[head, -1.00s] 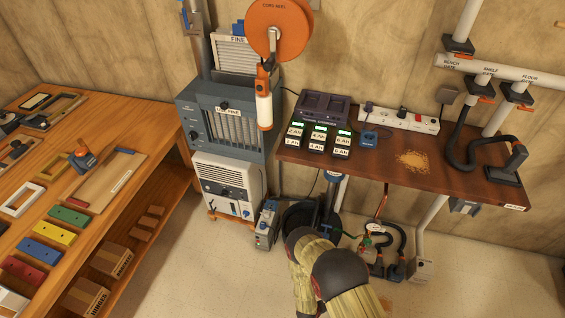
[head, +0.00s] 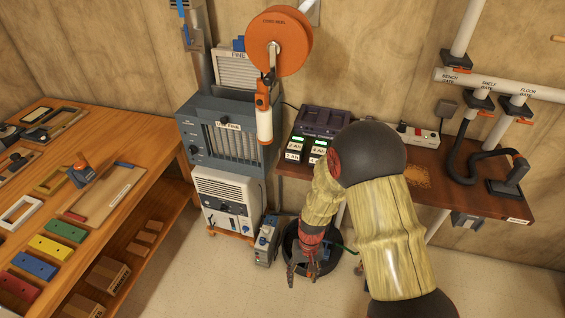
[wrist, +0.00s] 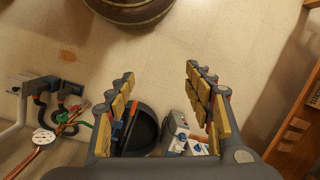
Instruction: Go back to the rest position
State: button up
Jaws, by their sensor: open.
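My gripper (head: 304,272) hangs at the end of my folded arm in the head view, low over the floor in front of the black round tub (head: 294,240). In the wrist view my gripper (wrist: 165,100) shows two padded fingers spread wide, with nothing between them. The black tub (wrist: 140,132) lies beyond and below the fingers there, partly hidden by the left one. My arm covers much of the bench in the head view.
A grey box unit (head: 266,242) stands on the floor left of the tub. The dark wood bench (head: 475,195) holds battery packs (head: 294,150) and a hose. An orange workbench (head: 130,150) fills the left. Hoses and pipes (wrist: 65,118) lie left in the wrist view. Floor (head: 200,285) is clear in front.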

jog(key=s+d+r+t, duration=0.2)
jog(key=s+d+r, duration=0.2)
jog(key=r, duration=0.9)
jog(key=s+d+r+t+b, duration=0.1)
jog(key=s+d+r+t, duration=0.2)
jog(key=r, duration=1.1)
jog(key=s+d+r+m+t, duration=0.1)
jog(key=s+d+r+t, duration=0.2)
jog(key=r, duration=1.1)
jog(key=s+d, duration=0.2)
jog(key=s, duration=0.1)
jog(key=shift+h+b, duration=0.35)
jog(key=shift+h, duration=0.05)
jog(key=shift+s+r, duration=0.1)
jog(key=shift+c, duration=0.4)
